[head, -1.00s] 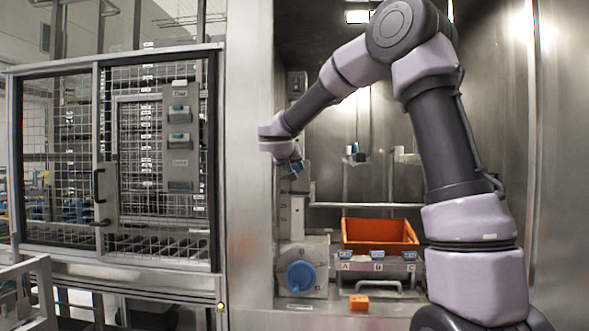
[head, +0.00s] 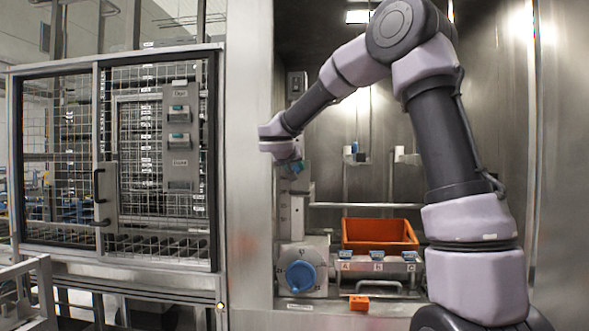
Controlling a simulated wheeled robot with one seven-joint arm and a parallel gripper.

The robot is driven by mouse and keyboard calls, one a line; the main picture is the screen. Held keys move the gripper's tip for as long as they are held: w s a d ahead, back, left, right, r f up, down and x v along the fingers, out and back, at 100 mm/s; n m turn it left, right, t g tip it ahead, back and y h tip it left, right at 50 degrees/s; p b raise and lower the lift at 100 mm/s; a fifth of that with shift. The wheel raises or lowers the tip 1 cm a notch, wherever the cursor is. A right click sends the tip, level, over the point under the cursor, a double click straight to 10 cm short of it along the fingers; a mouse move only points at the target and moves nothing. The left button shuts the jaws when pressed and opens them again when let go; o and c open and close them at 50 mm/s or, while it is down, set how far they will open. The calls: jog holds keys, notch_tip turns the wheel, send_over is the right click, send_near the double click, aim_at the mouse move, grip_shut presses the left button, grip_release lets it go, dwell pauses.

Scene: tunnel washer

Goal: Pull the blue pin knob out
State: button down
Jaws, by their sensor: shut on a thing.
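My gripper (head: 293,167) points down at the left of the steel bay, at the top of a narrow upright grey housing (head: 298,212). It is shut on a small blue-teal piece, which I take to be the blue pin knob (head: 299,167). Only a little of the knob shows beside the fingers, and the rest is hidden. I cannot tell how far the pin stands out of the housing.
Below is a large round blue dial (head: 300,277) on a grey plate. To its right, an orange bin (head: 380,233) stands behind three blue-topped parts marked with letters. A small orange block (head: 359,303) lies in front. A mesh guard door (head: 115,160) is at the left.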

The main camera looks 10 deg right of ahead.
jog(key=shift+s, duration=0.1)
jog(key=shift+s+a, duration=0.2)
jog(key=shift+s, duration=0.3)
jog(key=shift+s+a, duration=0.15)
jog(key=shift+s, duration=0.3)
jog(key=shift+c, duration=2.3)
grip_release()
jog(key=v, duration=1.1)
jog(key=shift+d+f, duration=0.1)
